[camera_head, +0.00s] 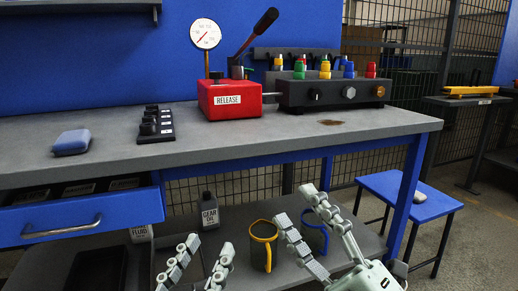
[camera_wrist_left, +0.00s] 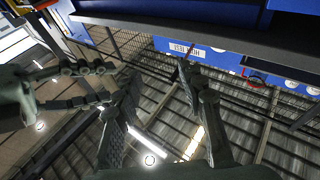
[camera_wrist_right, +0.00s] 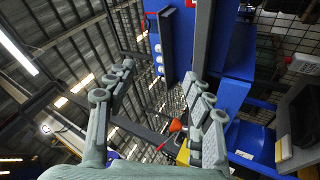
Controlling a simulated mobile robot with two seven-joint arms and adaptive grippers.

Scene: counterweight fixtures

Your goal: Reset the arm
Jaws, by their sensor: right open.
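My left gripper (camera_head: 210,244) is low in the head view, in front of the bench. Its fingers stand apart with nothing between them, as the left wrist view (camera_wrist_left: 158,73) also shows. My right gripper (camera_head: 296,204) is to its right, also in front of the bench, open and empty; its spread fingers show in the right wrist view (camera_wrist_right: 158,72). Both point upward and touch nothing that I can see. On the bench, a red box marked RELEASE (camera_head: 230,101) has a black-handled lever (camera_head: 256,34) tilted up to the right. A round gauge (camera_head: 205,35) rises from it.
The grey benchtop (camera_head: 250,143) holds a blue pad (camera_head: 71,142), a black knob strip (camera_head: 155,125) and a dark valve block (camera_head: 335,93). A blue drawer (camera_head: 85,216) stands open at left. A yellow-rimmed mug (camera_head: 262,246) and oil bottle (camera_head: 209,212) stand on the lower shelf.

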